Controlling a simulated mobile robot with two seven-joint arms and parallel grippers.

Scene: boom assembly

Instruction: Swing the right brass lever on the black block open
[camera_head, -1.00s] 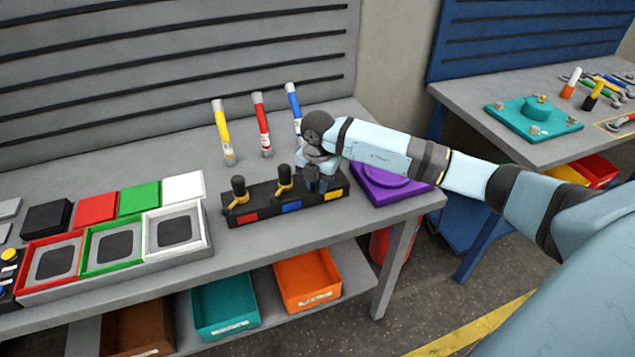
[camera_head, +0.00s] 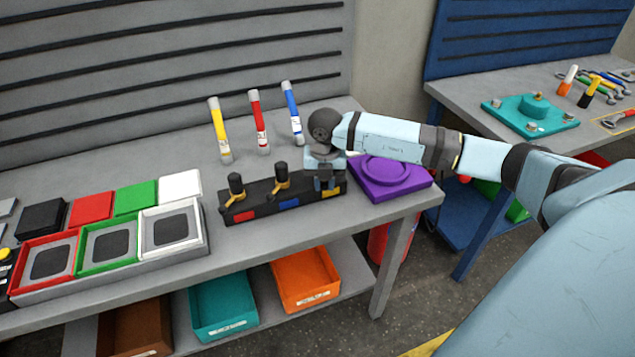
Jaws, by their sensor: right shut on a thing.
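The black block (camera_head: 263,208) lies on the grey bench, with red, blue and yellow labels on its front. The left brass lever (camera_head: 235,190) and the middle brass lever (camera_head: 281,180) stand on it with black knobs on top. My right gripper (camera_head: 325,184) is over the block's right end, above the yellow label, pointing down and shut. It covers the right brass lever, of which almost nothing shows. My left gripper is not in view.
A purple fixture (camera_head: 388,176) sits just right of the block. A tray with red, green and white frames (camera_head: 111,247) is at left. Bare bench lies between the tubes and the block.

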